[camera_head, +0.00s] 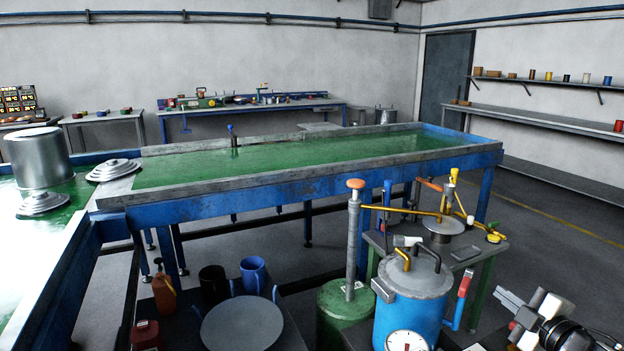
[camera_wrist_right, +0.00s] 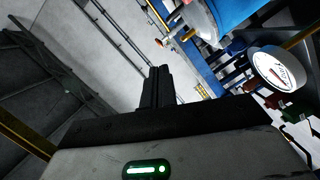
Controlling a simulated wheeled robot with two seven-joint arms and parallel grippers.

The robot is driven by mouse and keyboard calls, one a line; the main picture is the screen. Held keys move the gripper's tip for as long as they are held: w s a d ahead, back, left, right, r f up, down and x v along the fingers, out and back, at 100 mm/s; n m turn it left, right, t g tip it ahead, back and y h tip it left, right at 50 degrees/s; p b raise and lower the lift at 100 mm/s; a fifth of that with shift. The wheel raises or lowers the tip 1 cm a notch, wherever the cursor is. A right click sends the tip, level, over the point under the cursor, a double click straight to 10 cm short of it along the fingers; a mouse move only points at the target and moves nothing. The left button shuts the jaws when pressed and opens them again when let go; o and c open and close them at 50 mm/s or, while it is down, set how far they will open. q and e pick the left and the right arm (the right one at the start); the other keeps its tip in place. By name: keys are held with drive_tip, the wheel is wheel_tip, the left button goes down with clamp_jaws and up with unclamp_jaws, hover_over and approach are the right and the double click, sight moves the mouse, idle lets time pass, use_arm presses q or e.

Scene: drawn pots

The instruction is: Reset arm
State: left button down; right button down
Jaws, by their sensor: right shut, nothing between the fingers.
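My right gripper (camera_head: 522,312) shows at the lower right of the head view, partly cut off by the frame edge. In the right wrist view its dark fingers (camera_wrist_right: 157,86) are together, with nothing between them. In the head view it is to the right of the blue pressure pot (camera_head: 412,305) with a white gauge, apart from it. The pot's blue side and gauge (camera_wrist_right: 275,70) also show at the upper right of the wrist view, tilted. My left gripper is in neither view.
A long blue-framed table with a green top (camera_head: 300,163) crosses the middle. A silver pot (camera_head: 38,158) and lids (camera_head: 113,169) stand at its left. Floor at the right (camera_head: 560,235) is clear.

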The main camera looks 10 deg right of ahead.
drive_tip(key=s+a+f+m+g, duration=0.2)
drive_tip(key=s+a+f+m, duration=0.15)
drive_tip(key=a+f, duration=0.4)
drive_tip(key=s+a+f+m+g, duration=0.1)
drive_tip(key=s+a+f+m, duration=0.1)
drive_tip(key=s+a+f, duration=0.45)
drive_tip(key=s+a+f+m+g+y, duration=0.1)
drive_tip(key=s+a+f+m, duration=0.1)
drive_tip(key=a, duration=0.7)
drive_tip(key=s+a+f+m+g+y, duration=0.1)
drive_tip(key=s+a+f, duration=0.4)
drive_tip(key=a, duration=0.5)
drive_tip(key=shift+s+a+m+g+y, duration=0.35)
drive_tip(key=shift+s+m+g, duration=0.25)
drive_tip(key=shift+m+g, duration=0.25)
